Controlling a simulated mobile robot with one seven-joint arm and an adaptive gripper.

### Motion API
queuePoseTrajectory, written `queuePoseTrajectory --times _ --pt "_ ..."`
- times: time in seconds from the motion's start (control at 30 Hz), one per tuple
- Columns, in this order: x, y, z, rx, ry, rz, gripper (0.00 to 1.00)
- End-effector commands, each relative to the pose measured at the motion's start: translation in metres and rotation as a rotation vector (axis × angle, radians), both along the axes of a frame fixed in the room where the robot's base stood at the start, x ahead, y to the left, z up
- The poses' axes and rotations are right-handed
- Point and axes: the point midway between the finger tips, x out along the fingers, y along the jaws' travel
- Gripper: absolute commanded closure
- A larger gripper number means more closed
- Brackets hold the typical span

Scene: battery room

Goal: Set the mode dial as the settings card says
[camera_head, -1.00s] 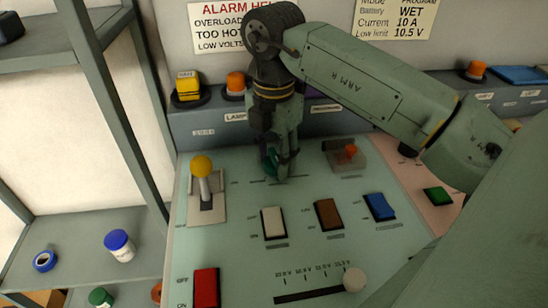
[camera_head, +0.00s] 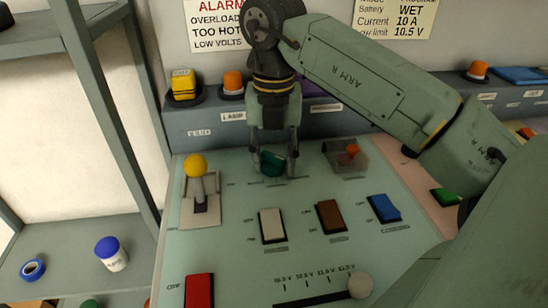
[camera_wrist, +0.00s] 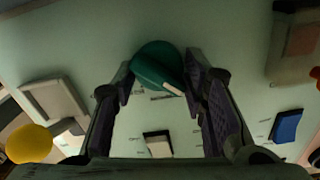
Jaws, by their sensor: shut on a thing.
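The mode dial is a dark green round knob (camera_head: 272,163) on the pale green panel (camera_head: 225,255). In the wrist view the dial (camera_wrist: 153,62) shows a white pointer mark angled to the lower right. My gripper (camera_head: 273,166) points down over the panel and is shut on the dial, one finger on each side; the fingers also show in the wrist view (camera_wrist: 160,72). The labels around the dial are too small to read. The settings card (camera_head: 394,16) on the back wall shows Battery WET, Current 10 A and a 10.5 V limit; its top line is cut off.
White (camera_head: 272,225), brown (camera_head: 330,215) and blue (camera_head: 383,207) rocker switches lie in front. A slider knob (camera_head: 360,285) is at the front.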

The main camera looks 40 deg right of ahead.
Motion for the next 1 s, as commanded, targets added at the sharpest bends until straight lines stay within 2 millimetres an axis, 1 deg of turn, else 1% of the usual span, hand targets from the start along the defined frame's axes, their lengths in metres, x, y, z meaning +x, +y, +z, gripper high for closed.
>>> queuePoseTrajectory --times 0.03,0.47,0.5,0.73,1.0 --pt "0.0025 0.0012 0.0011 0.000 -0.008 0.010 0.89" --pt "0.0026 0.0016 0.0014 0.002 -0.008 0.019 0.89" --pt "0.0026 0.0016 0.0014 0.002 -0.008 0.019 0.59" --pt "0.0015 0.0011 0.0008 0.001 -0.005 0.017 0.43" --pt "0.0006 0.0005 0.0003 0.001 -0.002 0.015 0.42"
